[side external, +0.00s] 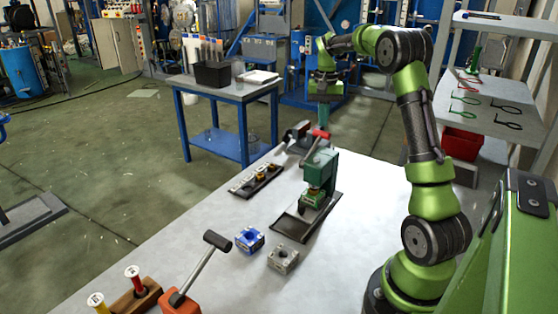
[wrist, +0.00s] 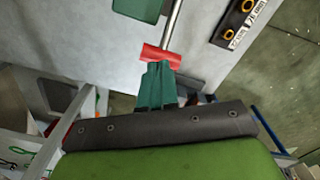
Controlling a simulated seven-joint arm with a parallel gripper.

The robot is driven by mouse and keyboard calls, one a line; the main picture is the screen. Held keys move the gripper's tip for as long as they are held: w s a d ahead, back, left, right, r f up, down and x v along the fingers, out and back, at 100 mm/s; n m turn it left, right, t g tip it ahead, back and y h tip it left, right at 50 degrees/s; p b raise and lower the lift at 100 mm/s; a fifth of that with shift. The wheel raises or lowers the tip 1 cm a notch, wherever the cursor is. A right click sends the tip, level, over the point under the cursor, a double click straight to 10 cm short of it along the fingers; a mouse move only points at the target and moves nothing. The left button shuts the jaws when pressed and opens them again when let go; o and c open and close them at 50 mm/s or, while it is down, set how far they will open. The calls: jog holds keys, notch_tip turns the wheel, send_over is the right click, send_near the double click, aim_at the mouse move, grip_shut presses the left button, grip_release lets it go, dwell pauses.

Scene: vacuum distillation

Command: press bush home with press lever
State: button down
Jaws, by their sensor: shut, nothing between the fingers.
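The green press (side external: 319,167) stands on a dark base plate (side external: 291,226) on the bench. The handle also shows in the wrist view (wrist: 162,54). My gripper (side external: 323,124) points down with its teal fingers shut and empty, right at the handle; in the wrist view the fingertips (wrist: 158,66) meet the handle's edge, and I cannot tell whether they touch. Something green and brassy (side external: 313,194) sits under the ram; the bush cannot be made out clearly.
A black strip tray (side external: 250,188) with several brass bushes lies left of the press. A blue block (side external: 249,240) and a grey block (side external: 283,259) lie in front. An orange tool with a black-handled lever (side external: 203,266) stands nearer. A dark vise-like object (side external: 297,132) is behind.

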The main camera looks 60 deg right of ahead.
jog(key=shift+f, duration=0.1)
jog(key=shift+f, duration=1.2)
jog(key=shift+d+f, duration=0.1)
jog(key=shift+f, duration=0.55)
